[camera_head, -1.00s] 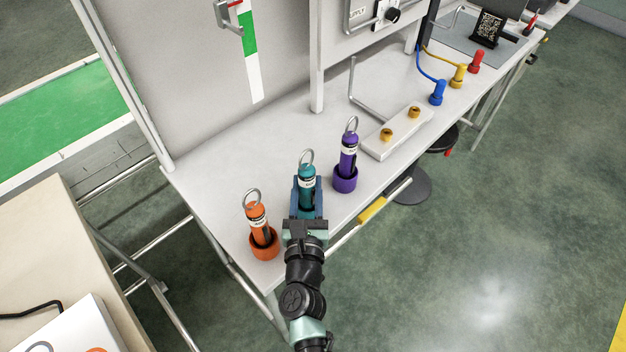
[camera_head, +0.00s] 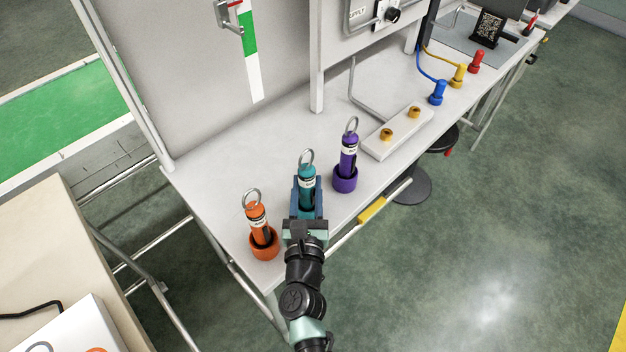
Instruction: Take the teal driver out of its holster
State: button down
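The teal driver (camera_head: 307,174) stands upright on the white bench, between an orange driver (camera_head: 257,216) and a purple driver (camera_head: 348,149). It has a ring on top and a white label band. My gripper (camera_head: 307,197) reaches in from the front edge, its blue fingers on either side of the teal driver's lower body. Whether the fingers press on the driver or stand slightly apart from it cannot be told. The teal driver's holster is hidden behind my gripper.
The orange holster (camera_head: 264,246) and purple holster (camera_head: 345,182) stand close on either side. A white block with brass fittings (camera_head: 397,134) lies farther right. A tall panel (camera_head: 200,80) rises behind. The bench between panel and drivers is mostly clear.

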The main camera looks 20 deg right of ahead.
aim_at(307, 167)
jog(key=shift+r+p, duration=3.5)
jog(key=shift+r, duration=0.45)
